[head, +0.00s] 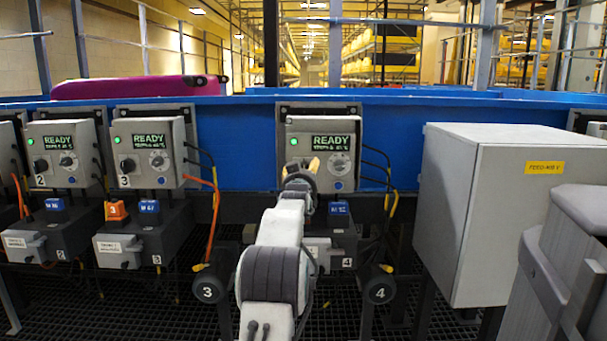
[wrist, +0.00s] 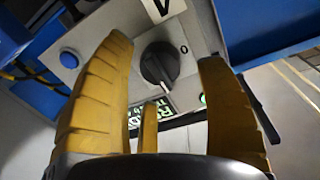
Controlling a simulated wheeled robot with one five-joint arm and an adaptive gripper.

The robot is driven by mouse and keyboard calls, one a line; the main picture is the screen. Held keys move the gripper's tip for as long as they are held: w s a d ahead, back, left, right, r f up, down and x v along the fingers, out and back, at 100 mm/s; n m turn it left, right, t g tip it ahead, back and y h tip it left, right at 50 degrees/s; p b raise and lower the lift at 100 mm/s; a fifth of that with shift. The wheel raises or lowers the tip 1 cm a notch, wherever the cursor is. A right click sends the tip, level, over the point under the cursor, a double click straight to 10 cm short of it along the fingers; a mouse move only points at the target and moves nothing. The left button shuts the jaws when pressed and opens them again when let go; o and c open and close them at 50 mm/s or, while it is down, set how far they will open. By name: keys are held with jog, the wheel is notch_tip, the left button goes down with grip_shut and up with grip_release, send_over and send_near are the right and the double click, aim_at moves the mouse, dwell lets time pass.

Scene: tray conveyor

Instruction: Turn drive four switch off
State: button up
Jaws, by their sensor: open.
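The drive four control box (head: 349,126) is grey, with a lit green lamp and a display reading READY. Its black rotary switch (wrist: 158,65) shows in the wrist view on the grey panel. The switch's white mark is at its lower end, towards the display, and a printed 0 lies to its right. In the head view my gripper (head: 301,170) hides this switch. In the wrist view my gripper (wrist: 166,50) is open, its yellow fingers on either side of the switch. A gap shows on both sides; contact is not visible.
A blue button (wrist: 69,59) sits left of the fingers in the wrist view. Drive three's box (head: 150,120) and drive two's box (head: 62,130) stand to the left, both reading READY. A large grey cabinet (head: 490,215) stands at right. A magenta case (head: 125,88) lies behind the blue rail.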

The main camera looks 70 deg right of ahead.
jog(key=shift+x, duration=0.75)
jog(key=c, duration=1.2)
jog(key=shift+n, duration=0.3)
jog(key=n, duration=0.3)
jog(key=shift+r+p, duration=0.1)
jog(key=shift+p, duration=0.3)
jog(key=shift+n+p, duration=0.5)
jog(key=shift+n, duration=0.6)
jog(key=shift+w, duration=0.1)
